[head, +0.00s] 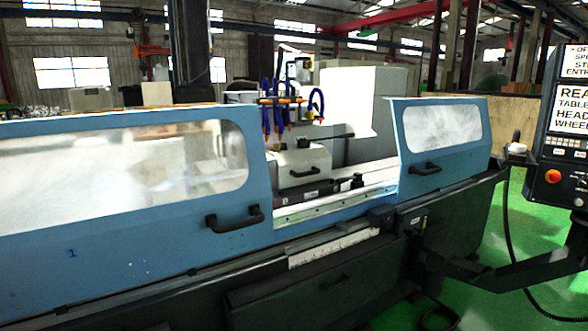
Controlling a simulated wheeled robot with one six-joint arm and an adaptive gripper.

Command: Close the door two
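A blue sliding door with a large window and the number 1 on its lower left (130,225) fills the left of the head view. It has a black handle (234,218) near its right edge. A second blue door (440,185) with a smaller window stands at the right, with a black handle (425,169) at its lower left. I see no number on it; it may be door two. A wide gap between the two doors shows the grinder's inside. My gripper is not in view.
In the gap are a white wheel housing (303,164), blue coolant hoses (279,110) and a pale rail (335,205). A control panel (563,130) stands at the far right on a black arm (500,275). Green floor (530,235) shows at right, with a black cable.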

